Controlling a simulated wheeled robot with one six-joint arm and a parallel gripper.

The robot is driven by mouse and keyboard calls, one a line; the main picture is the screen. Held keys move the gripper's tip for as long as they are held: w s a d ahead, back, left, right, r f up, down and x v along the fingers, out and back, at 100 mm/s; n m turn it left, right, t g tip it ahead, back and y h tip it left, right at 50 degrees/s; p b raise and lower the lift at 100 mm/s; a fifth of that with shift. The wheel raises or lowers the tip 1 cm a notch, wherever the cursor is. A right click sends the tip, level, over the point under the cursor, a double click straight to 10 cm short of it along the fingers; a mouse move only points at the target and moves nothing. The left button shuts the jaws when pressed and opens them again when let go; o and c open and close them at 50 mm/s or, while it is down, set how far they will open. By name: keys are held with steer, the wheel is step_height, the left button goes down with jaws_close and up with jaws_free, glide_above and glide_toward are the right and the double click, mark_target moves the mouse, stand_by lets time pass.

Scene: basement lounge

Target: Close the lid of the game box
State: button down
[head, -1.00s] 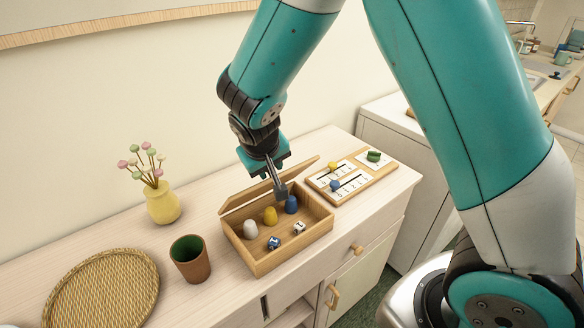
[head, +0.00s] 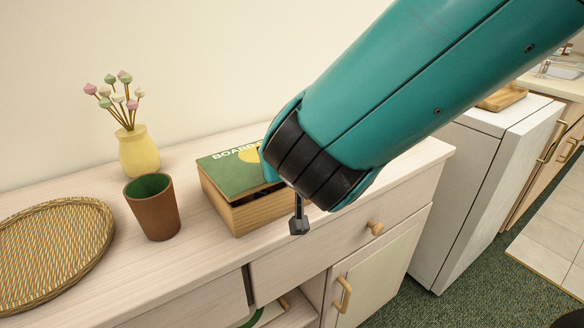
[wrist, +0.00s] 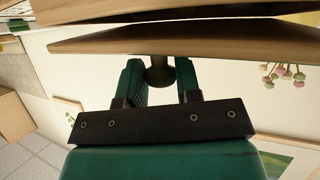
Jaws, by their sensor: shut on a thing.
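The game box (head: 260,213) is a wooden box on the cabinet top. Its green-topped lid (head: 225,168), lettered "BOARD", lies low over it, with a narrow dark gap at the front; the contents are hidden. In the wrist view, which is upside down, the lid's wooden edge (wrist: 190,42) is apart from the box wall (wrist: 120,10). My gripper (wrist: 160,75) is shut on a small dark knob (wrist: 159,76) at the lid's edge. In the head view my arm covers the lid's right part and most of the gripper.
A brown cup (head: 152,210) with a green inside stands left of the box. A yellow vase (head: 139,152) with flowers is behind it. A woven tray (head: 50,250) lies at far left. A white cabinet (head: 480,170) stands to the right.

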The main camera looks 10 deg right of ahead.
steer(key=shift+s+d+f+b, duration=0.1)
steer(key=shift+s+f+b, duration=0.15)
steer(key=shift+f+b, duration=0.8)
steer(key=shift+s+f, duration=0.1)
steer(key=c, duration=0.8)
jaws_free()
steer(key=shift+s, duration=0.1)
steer(key=v, duration=1.1)
steer(key=r+p+v, duration=0.1)
steer(key=v, duration=0.5)
steer(key=shift+d, duration=0.1)
steer(key=shift+r, duration=0.1)
